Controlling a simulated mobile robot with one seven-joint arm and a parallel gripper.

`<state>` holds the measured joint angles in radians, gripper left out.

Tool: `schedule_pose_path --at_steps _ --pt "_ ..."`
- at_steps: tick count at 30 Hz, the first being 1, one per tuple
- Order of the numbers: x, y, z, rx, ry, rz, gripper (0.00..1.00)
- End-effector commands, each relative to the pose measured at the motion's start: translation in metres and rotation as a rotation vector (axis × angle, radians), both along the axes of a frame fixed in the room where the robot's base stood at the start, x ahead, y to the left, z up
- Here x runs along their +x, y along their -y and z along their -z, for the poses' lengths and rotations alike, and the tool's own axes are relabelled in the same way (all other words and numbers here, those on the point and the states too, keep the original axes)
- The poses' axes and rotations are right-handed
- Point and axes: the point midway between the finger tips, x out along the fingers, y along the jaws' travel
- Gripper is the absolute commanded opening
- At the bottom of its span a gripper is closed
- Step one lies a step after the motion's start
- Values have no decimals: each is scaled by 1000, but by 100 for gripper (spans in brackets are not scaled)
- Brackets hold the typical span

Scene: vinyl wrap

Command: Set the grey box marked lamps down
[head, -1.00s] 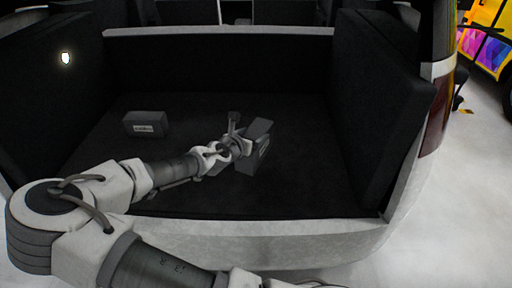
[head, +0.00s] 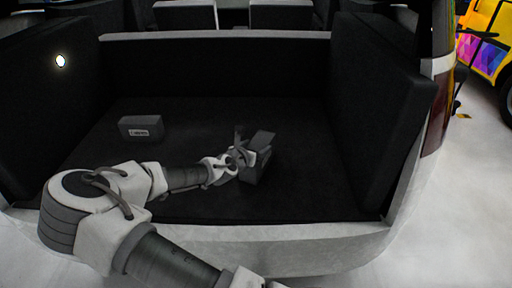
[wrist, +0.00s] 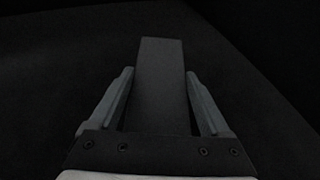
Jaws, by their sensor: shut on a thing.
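A dark grey box (head: 257,172) is held in my gripper (head: 250,152), right of the middle of the van's open load bay in the head view. Its marking is not readable there. In the wrist view the box (wrist: 160,60) lies lengthwise between the two fingers of my gripper (wrist: 159,74), which press on its sides, and it reaches past their tips. The box is at or close above the dark bay floor (head: 190,135); I cannot tell whether it touches.
A second grey box (head: 140,129) with a white label, too small to read surely, stands on the floor at the left. Dark side walls (head: 375,110) and a pale rear sill (head: 250,236) bound the bay. Floor around the held box is clear.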

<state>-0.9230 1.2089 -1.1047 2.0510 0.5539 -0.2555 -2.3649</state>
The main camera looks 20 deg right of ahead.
Motion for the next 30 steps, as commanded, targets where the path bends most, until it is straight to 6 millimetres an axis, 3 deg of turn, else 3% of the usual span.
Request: schedule_pose_path --at_steps 1,2,4,17,30 --pt "0 0 1 -1 2 -1 0" --pt "0 0 2 0 0 0 84" --pt "0 0 2 0 0 0 97" --pt "-5 -6 -6 -1 -3 -1 100" --pt "-53 -55 -35 -3 -2 -4 100"
